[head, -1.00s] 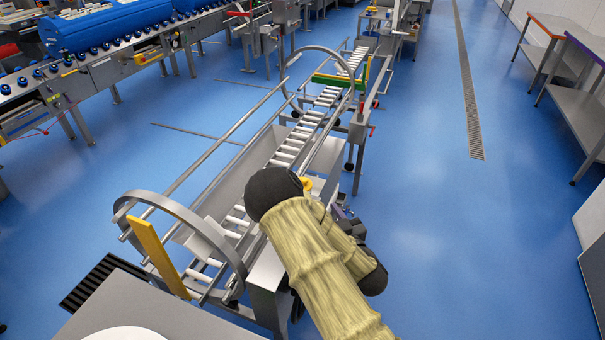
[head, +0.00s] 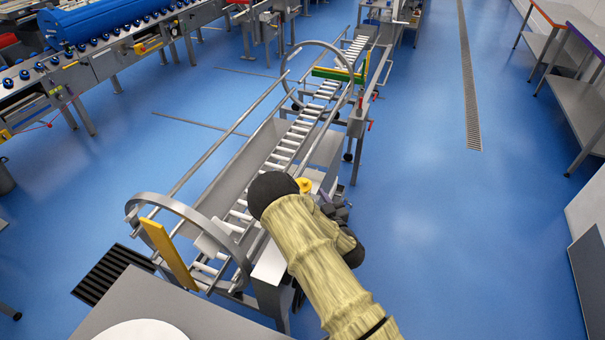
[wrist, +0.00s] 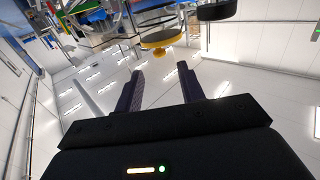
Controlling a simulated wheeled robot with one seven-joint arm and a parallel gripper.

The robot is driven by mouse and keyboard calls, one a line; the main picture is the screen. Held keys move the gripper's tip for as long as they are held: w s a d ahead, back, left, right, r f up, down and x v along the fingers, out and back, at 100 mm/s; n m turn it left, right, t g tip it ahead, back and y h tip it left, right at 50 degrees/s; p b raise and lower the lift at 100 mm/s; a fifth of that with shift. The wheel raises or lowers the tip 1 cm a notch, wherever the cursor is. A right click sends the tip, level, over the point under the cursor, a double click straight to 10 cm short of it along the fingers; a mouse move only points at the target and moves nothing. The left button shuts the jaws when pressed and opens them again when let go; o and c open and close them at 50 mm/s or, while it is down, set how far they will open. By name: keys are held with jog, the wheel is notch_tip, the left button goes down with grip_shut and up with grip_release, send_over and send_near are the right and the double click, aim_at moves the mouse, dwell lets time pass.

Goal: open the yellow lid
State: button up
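A yellow lid with a knob (wrist: 160,38) shows upside down in the wrist view, just beyond my fingertips. In the head view, a small yellow piece of it (head: 304,185) shows beside the roller conveyor, partly hidden by my arm. My gripper (wrist: 161,72) is open, its two dark fingers apart with nothing between them. The lid is apart from the fingers. In the head view my gripper (head: 337,210) is right of and below the yellow piece, partly hidden by my sleeved arm.
A roller conveyor (head: 285,155) with rails and metal hoops runs beside my arm. A grey table with a white disc (head: 142,331) is at the front. A dark round object (wrist: 217,11) is near the lid in the wrist view. The blue floor (head: 430,220) at right is clear.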

aim_at(306, 183)
jog(key=p+x, duration=0.2)
jog(key=x, duration=0.8)
grip_shut()
